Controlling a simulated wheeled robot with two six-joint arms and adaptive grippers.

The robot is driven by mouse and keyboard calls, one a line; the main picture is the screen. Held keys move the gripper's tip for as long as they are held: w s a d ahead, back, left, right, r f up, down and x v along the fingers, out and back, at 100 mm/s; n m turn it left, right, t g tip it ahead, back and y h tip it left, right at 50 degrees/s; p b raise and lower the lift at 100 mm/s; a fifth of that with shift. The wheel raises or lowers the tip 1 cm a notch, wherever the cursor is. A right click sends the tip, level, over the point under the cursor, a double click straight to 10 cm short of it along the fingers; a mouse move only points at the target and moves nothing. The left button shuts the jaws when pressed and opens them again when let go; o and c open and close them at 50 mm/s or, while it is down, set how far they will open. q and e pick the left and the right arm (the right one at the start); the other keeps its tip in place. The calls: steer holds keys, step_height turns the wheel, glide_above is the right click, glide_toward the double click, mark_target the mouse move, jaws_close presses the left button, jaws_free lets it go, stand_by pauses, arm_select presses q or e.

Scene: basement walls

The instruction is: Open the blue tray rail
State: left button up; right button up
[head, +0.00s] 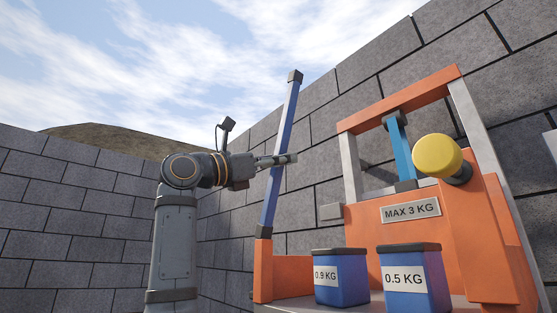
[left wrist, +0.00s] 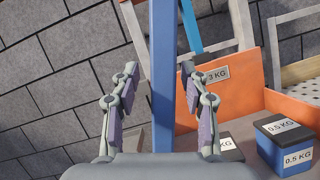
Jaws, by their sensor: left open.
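The blue tray rail (head: 284,130) is a long blue bar with a dark cap, rising at a slight tilt from an orange post (head: 263,270) at the tray's left. My left gripper (head: 291,159) is level with the rail's middle, and its fingers overlap the rail in the head view. In the left wrist view, the rail (left wrist: 163,45) runs between the spread fingers of the open gripper (left wrist: 159,68), with gaps showing on both sides. I see no finger closed on it. My right gripper is not in view.
Blue boxes marked 0.9 KG (head: 341,279) and 0.5 KG (head: 404,277) stand on the tray. Behind is an orange frame (head: 360,230) with a MAX 3 KG plate (head: 410,210) and a yellow knob (head: 437,156). Grey block walls (head: 75,190) enclose the place.

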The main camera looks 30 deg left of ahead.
arm_select(q)
steer(key=shift+s+f, duration=0.1)
steer(key=shift+s, duration=0.15)
steer(key=v, duration=1.1)
steer(key=shift+s+a, duration=0.15)
steer(key=shift+a, duration=0.05)
steer(key=shift+f, duration=0.15)
steer(key=shift+a, duration=0.1)
